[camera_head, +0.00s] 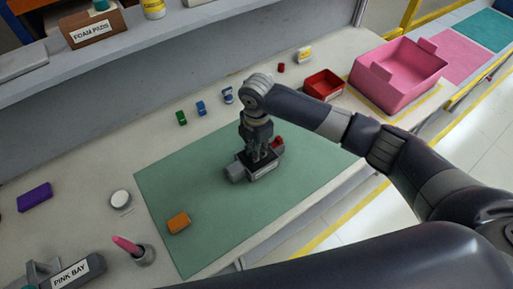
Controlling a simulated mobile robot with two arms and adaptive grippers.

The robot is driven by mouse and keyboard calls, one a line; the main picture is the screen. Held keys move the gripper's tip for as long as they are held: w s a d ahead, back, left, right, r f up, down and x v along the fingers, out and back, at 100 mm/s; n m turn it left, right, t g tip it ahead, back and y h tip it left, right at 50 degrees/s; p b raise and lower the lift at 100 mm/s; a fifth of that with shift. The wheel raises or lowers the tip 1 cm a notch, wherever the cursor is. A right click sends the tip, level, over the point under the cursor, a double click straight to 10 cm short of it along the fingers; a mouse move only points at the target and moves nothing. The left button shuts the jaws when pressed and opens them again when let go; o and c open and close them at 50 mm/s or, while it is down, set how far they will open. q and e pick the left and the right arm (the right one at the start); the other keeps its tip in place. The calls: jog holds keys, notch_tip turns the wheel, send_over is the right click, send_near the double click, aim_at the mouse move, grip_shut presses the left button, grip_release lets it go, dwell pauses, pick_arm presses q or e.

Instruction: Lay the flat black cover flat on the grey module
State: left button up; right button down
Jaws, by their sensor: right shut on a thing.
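The grey module (237,172) lies on the green mat (190,222), with a pale label on its front side and a red part at its right end. My right gripper (262,157) points down at the top of the module and is shut on a dark, thin piece that looks like the flat black cover. The fingers hide most of this piece, so I cannot tell whether it touches the module or lies flat. My left gripper is not in view.
An orange block (179,223) lies on the mat's near left. Small green (181,118) and blue (201,108) parts stand behind the mat. A red bin (323,84) and a pink bin (400,75) stand at the back right. The mat's left half is mostly clear.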

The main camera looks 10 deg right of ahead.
jog(key=shift+f, duration=0.25)
jog(key=c, duration=1.4)
grip_release()
jog(key=shift+c, duration=0.2)
notch_tip(320, 180, up, 12)
